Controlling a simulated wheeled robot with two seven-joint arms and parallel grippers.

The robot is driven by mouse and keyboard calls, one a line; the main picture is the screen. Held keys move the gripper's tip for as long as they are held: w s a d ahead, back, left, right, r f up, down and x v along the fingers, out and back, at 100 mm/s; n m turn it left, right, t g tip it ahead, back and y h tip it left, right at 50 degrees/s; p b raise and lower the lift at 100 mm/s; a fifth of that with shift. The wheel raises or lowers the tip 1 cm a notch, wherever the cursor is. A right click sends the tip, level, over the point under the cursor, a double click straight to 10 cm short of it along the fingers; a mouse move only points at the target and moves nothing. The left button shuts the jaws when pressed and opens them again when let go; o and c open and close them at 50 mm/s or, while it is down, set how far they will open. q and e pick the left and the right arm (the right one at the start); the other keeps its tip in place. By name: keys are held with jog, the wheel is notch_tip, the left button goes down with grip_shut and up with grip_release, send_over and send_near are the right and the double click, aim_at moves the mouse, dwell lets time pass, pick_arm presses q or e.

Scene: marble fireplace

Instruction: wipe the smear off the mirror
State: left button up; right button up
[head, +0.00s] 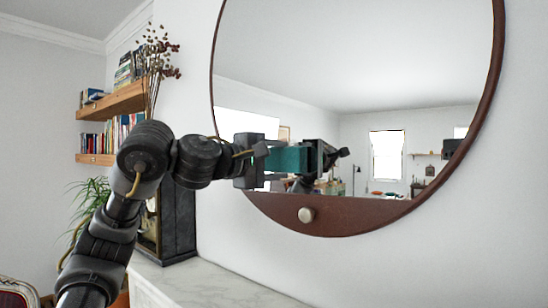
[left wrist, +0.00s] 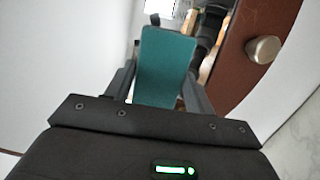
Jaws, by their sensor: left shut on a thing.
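The round mirror (head: 310,60) in a dark reddish-brown frame hangs on the wall in the head view. My left gripper (head: 272,158) is in front of its lower left glass. It is shut on a flat teal pad (head: 285,159), which also shows between the fingers in the left wrist view (left wrist: 165,65). The pad is at or very close to the glass; I cannot tell whether it touches. A dark reflection of my arm shows just right of the pad. I cannot make out a smear on the visible glass; the arm and pad hide part of it. My right gripper is not in view.
A round metal knob (head: 306,214) sticks out of the mirror's wide lower frame, below the pad. A pale marble mantel (head: 205,284) runs below, with a dark clock-like case (head: 178,222) behind my arm. Shelves with books (head: 112,101) and dried flowers (head: 158,58) stand left.

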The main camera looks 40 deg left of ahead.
aim_at(281, 157)
pick_arm(q)
jog(key=s, duration=0.1)
jog(key=s+p, duration=0.2)
jog(key=s, duration=0.1)
jog(key=shift+r, duration=0.3)
jog(key=shift+s+f+p, duration=0.25)
jog(key=shift+s+p, duration=0.15)
jog(key=shift+s, duration=0.3)
jog(key=s+p, duration=0.2)
jog(key=s, duration=0.1)
jog(key=shift+w, duration=0.1)
